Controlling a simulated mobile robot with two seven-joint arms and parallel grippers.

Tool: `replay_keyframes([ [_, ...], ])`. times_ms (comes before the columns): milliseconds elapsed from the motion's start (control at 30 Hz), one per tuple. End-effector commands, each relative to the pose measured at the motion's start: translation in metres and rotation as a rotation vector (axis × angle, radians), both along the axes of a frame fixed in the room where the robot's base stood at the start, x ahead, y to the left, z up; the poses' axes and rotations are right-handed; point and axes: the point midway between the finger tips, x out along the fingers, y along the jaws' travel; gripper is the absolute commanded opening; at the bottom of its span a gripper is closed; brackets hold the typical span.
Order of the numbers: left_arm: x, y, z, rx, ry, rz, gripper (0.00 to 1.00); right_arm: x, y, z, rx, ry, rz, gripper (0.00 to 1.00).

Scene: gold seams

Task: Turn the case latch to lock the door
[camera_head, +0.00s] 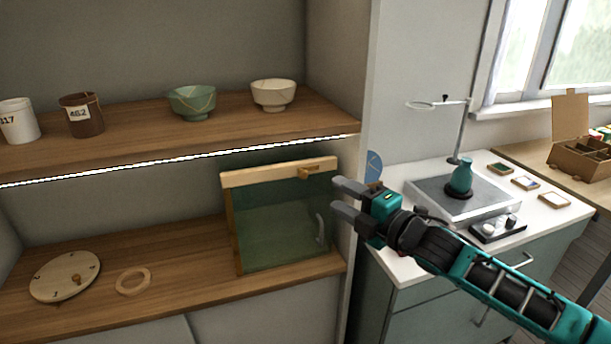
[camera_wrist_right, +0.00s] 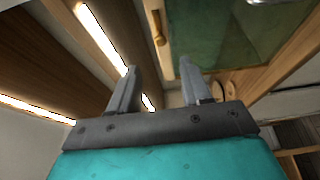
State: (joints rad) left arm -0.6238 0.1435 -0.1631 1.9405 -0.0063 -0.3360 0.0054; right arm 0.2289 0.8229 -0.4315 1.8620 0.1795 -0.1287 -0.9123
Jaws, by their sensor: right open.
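The case (camera_head: 232,177) stands at the right end of the lower shelf, with a wooden top rail and a greenish glass door (camera_head: 275,230). The door seems to be closed against the frame. A pale handle (camera_head: 320,229) is at its right side. The small wooden latch (camera_head: 312,173) sits on the top rail near its right end, roughly along the rail. It also shows in the wrist view (camera_wrist_right: 157,28), beyond the fingertips. My right gripper (camera_head: 338,195) is open and empty, just right of the case and apart from the latch. My left gripper is not in view.
The upper shelf (camera_head: 225,120) with a bright light strip runs above the case. A round wooden disc (camera_head: 62,277) and a ring (camera_head: 133,281) lie left on the lower shelf. A cabinet side wall (camera_head: 362,130) stands close to my gripper.

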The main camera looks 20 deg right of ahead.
Motion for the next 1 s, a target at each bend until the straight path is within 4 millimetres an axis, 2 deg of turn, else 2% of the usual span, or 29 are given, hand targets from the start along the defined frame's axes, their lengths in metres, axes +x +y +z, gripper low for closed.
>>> replay_keyframes([
  [500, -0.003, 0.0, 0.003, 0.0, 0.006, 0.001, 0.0, 0.078, 0.035, 0.001, 0.002, 0.0, -0.001, 0.48],
  [700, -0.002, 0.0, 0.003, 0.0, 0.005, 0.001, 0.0, 0.092, 0.042, 0.0, 0.001, 0.0, -0.001, 0.48],
  [1000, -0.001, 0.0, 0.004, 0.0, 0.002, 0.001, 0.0, 0.094, 0.043, 0.0, 0.001, 0.0, 0.0, 0.48],
])
